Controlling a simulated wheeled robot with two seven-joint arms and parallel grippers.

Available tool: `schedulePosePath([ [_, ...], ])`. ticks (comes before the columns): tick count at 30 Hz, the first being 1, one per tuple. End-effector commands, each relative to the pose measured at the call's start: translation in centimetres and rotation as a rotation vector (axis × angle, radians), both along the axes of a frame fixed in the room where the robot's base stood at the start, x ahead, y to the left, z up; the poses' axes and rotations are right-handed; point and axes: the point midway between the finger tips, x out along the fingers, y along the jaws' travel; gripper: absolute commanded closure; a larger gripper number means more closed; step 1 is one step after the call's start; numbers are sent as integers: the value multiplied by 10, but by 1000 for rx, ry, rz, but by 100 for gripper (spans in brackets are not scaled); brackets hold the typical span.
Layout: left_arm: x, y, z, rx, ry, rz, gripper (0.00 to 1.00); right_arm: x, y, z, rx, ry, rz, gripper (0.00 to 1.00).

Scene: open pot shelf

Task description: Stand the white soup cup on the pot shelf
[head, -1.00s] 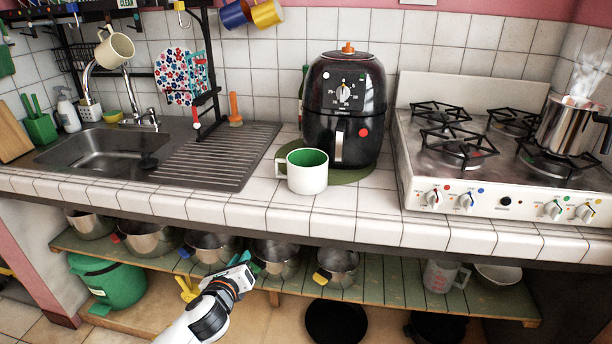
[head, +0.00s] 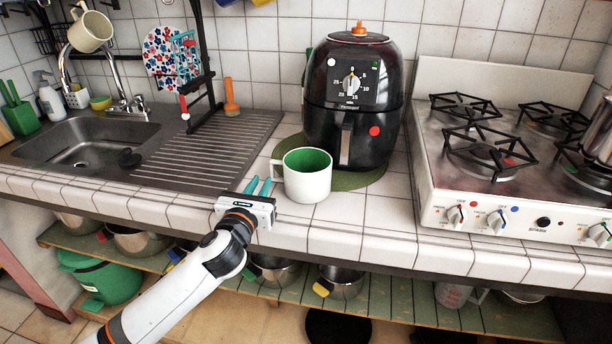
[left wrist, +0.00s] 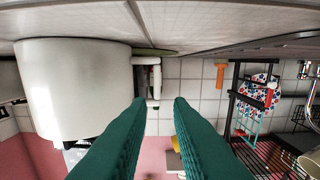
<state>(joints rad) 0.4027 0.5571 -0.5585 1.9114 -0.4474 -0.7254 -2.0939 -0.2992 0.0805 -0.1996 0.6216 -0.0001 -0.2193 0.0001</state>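The white soup cup (head: 306,180), green inside, stands upright on the tiled counter in front of the black air fryer. Its handle points left. My left gripper (head: 258,186) is just left of the cup's handle, level with the counter top, its teal fingers apart and empty. In the left wrist view the picture is upside down; the cup (left wrist: 75,88) fills the left side and its handle (left wrist: 148,80) shows beyond the left fingertip. The open fingers (left wrist: 158,102) hold nothing. The pot shelf (head: 400,295) is the green slatted board under the counter, with several pots on it. My right gripper is out of view.
The air fryer (head: 352,100) stands right behind the cup. The stove (head: 500,150) is to the right, the sink (head: 80,150) to the left. A steel pot (head: 342,280) and a measuring jug (head: 455,294) stand on the shelf, with bare slats between them.

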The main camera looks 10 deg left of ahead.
Motion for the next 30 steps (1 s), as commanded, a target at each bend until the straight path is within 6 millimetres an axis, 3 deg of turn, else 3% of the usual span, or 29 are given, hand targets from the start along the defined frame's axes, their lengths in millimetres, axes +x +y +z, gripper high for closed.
schedulePosePath([
  [5, 24, -1, 0, -1, 0, 1, 81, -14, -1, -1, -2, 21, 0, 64],
  [11, 38, -3, -1, -3, 0, 1, 81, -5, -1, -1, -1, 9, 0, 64],
  [18, 72, -6, -3, -2, 1, 2, 81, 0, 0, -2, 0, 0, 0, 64],
  [28, 79, -6, -3, 0, 1, 0, 81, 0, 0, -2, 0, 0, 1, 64],
  [30, 79, -6, -3, -1, 1, 0, 89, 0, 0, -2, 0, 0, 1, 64],
])
